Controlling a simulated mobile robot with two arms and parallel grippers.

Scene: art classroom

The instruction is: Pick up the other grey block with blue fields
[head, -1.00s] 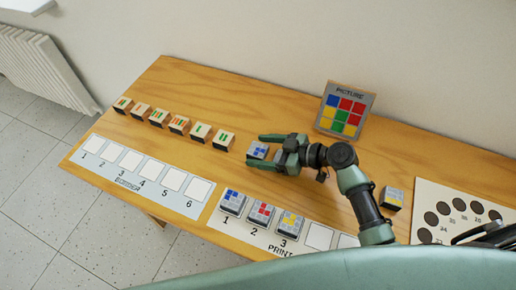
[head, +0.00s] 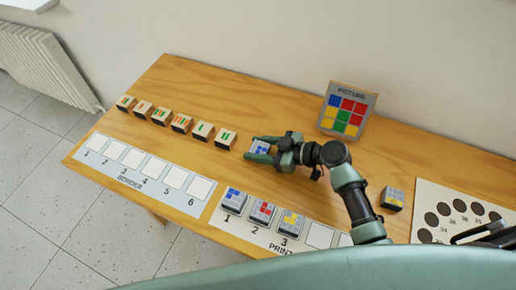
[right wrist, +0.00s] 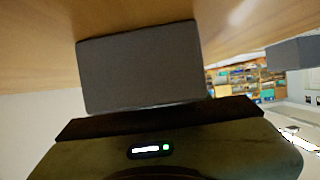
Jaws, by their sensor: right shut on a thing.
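A grey block with blue fields (head: 260,147) sits on the wooden table, between the fingers of my right gripper (head: 262,150). The gripper is shut on it. In the right wrist view the block's plain grey side (right wrist: 140,68) fills the middle, close against the dark gripper finger (right wrist: 160,118). Another grey block with blue fields (head: 234,201) sits on square 1 of the print strip (head: 220,222). A block with red fields (head: 263,211) is on square 2 and one with yellow fields (head: 291,222) is on square 3. My left gripper is not in view.
A row of wooden blocks with coloured stripes (head: 182,123) stands left of the gripper. The border strip (head: 145,180) has empty squares. A picture card (head: 346,110) stands at the back. A grey-and-yellow block (head: 393,198) and a dotted sheet (head: 425,200) lie to the right.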

